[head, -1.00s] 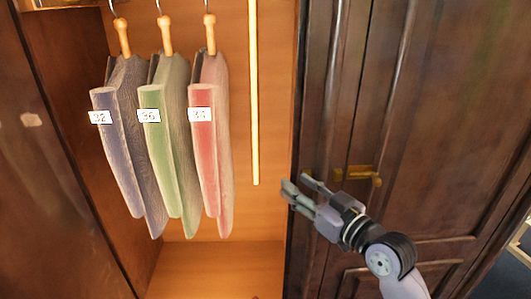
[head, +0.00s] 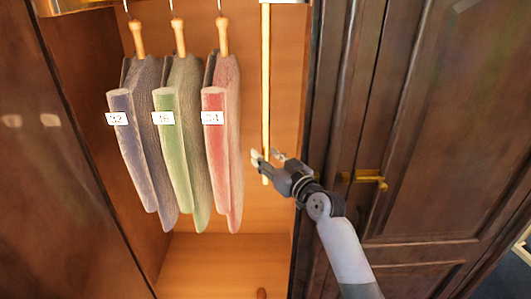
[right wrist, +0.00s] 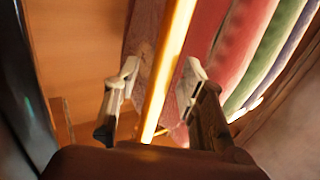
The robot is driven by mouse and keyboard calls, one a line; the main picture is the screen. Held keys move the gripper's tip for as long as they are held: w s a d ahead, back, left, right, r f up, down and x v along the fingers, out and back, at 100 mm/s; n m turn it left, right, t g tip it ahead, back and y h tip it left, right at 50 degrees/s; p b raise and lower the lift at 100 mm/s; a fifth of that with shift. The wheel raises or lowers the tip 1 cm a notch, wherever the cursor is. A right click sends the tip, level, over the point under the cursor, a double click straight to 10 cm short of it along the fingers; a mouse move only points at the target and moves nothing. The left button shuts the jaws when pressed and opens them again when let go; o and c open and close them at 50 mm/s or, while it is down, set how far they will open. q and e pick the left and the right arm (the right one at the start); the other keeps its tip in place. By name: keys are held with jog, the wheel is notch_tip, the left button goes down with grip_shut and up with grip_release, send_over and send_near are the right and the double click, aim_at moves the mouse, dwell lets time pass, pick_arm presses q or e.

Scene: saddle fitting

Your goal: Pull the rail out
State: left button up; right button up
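The brass-coloured rail (head: 265,90) hangs as a long thin vertical bar inside the wardrobe, right of the hanging garments. It also crosses the right wrist view (right wrist: 168,70) from the top to the lower middle. My right gripper (head: 267,157) is at the lower end of the rail. In the right wrist view its two open fingers (right wrist: 158,75) stand on either side of the rail, with a visible gap on both sides. My left gripper is in neither view.
Blue (head: 140,130), green (head: 182,140) and red (head: 222,140) garments with number tags hang left of the rail. A dark wooden door with a brass handle (head: 365,179) stands on the right. The wardrobe floor (head: 215,265) is mostly clear.

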jog(key=shift+w+a, duration=0.25)
jog(key=shift+w, duration=0.15)
jog(key=shift+c, duration=0.5)
grip_shut()
